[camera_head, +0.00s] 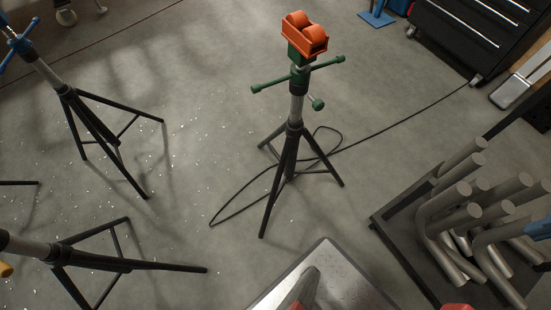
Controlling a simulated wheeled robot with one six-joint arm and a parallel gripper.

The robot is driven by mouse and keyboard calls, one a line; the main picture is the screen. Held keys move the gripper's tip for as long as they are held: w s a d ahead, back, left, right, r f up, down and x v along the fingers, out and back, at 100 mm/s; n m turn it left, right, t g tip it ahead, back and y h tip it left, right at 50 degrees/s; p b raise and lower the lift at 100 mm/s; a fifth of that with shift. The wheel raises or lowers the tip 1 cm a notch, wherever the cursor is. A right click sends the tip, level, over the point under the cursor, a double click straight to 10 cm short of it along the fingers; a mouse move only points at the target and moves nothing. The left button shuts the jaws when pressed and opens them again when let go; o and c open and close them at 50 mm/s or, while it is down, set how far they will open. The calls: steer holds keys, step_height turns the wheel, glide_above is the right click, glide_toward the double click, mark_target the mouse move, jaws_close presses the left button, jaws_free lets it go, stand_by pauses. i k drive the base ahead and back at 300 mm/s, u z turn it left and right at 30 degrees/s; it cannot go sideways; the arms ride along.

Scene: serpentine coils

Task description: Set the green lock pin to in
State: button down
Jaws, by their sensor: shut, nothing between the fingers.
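A tripod stand with a green collar (299,77) stands upright near the top middle, with an orange roller head (305,37) on top. A green cross handle (273,84) reaches out to both sides of the collar. The green lock pin (318,104) shows as a round green knob on a short pale rod, sticking out to the lower right of the post. Its inner end is hidden, so I cannot tell how deep it sits. My gripper is not in view, and nothing touches the pin or the stand.
A black cable (235,208) loops on the floor around the stand's legs. Bent grey pipes (465,215) fill a dark rack at lower right. A black tool cabinet (470,35) stands at upper right.

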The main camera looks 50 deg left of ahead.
mark_target(318, 104)
steer(key=u, duration=1.8)
